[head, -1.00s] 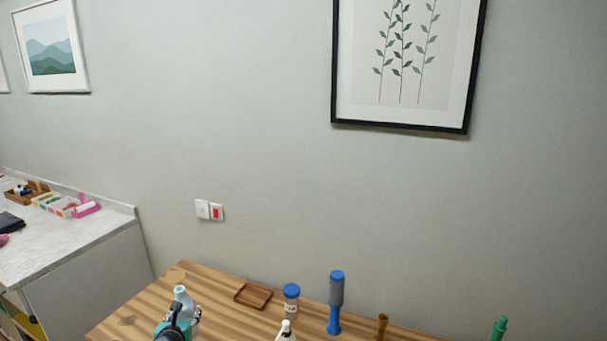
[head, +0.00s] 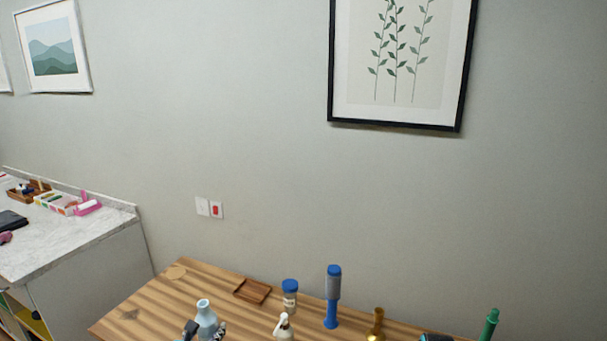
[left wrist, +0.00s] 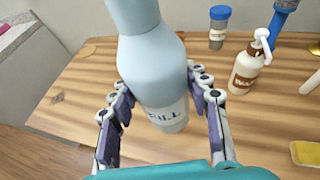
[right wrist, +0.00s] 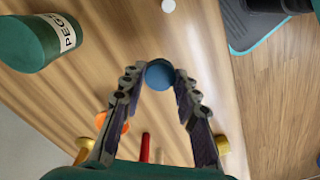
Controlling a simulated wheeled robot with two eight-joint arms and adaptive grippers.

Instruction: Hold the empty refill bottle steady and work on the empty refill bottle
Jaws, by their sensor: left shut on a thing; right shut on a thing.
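The pale blue refill bottle (left wrist: 150,62) stands between the fingers of my left gripper (left wrist: 160,88), which is shut on its body. Its label is partly readable, ending in "ILL". In the left wrist view its top is cut off. In the head view the bottle (head: 206,318) shows its neck and top, slightly tilted, near the bottom edge. My right gripper (right wrist: 159,78) is shut on a small round blue thing (right wrist: 160,74), seen end-on between the fingertips; I cannot tell its full shape. Only a sliver of the right gripper shows in the head view.
A wooden tray (head: 252,290) lies behind. A green PEGS container (right wrist: 28,46) shows too.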

